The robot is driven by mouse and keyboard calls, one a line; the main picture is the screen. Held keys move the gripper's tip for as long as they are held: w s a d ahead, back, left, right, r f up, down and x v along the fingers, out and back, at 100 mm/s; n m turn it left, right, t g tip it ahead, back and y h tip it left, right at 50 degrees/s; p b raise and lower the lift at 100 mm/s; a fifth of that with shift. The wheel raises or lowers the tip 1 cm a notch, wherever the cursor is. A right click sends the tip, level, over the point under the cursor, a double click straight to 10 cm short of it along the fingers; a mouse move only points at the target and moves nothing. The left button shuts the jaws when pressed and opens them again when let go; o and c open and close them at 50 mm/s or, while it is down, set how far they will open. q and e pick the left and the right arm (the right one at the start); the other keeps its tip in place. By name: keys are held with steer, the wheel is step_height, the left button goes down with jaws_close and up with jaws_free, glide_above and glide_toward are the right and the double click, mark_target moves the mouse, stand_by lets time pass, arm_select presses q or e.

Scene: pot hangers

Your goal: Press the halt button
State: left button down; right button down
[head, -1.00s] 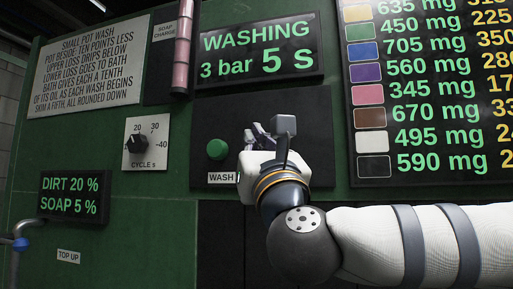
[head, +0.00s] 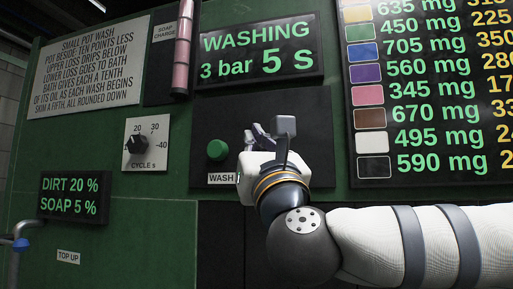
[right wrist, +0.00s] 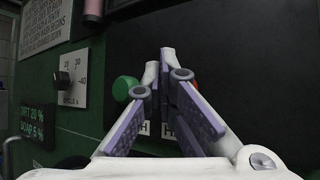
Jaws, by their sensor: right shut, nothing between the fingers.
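My right gripper (head: 256,132) is in front of the black button panel (head: 222,112), with its fingers pointing at the panel. In the right wrist view its two fingers (right wrist: 160,64) converge to shut tips with nothing between them. A sliver of a red button (right wrist: 195,83) shows behind the right finger in that view; most of it is hidden. In the head view the gripper hides that spot. I cannot tell whether the tips touch the panel or the button. Its label is mostly covered, with an "H" showing. My left gripper is not in view.
A green button (head: 217,150) labelled WASH is just left of the gripper. Further left are a CYCLE dial (head: 138,144) and a DIRT/SOAP display (head: 75,196). Above, a display (head: 261,54) reads WASHING, 3 bar, 5 s. A large colour-and-weight board (head: 430,90) is at right.

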steer(key=shift+w, duration=0.15)
steer(key=shift+w+d, duration=0.15)
steer(key=shift+w, duration=0.15)
steer(key=shift+w+d, duration=0.15)
steer(key=shift+w, duration=0.3)
stand_by(0.7)
stand_by(0.3)
steer(key=shift+s+a, duration=0.25)
steer(key=shift+s, duration=0.6)
steer(key=s, duration=0.1)
steer(key=s+a, duration=0.1)
steer(key=s, duration=0.2)
steer(key=shift+s+a, duration=0.3)
steer(key=shift+s, duration=0.1)
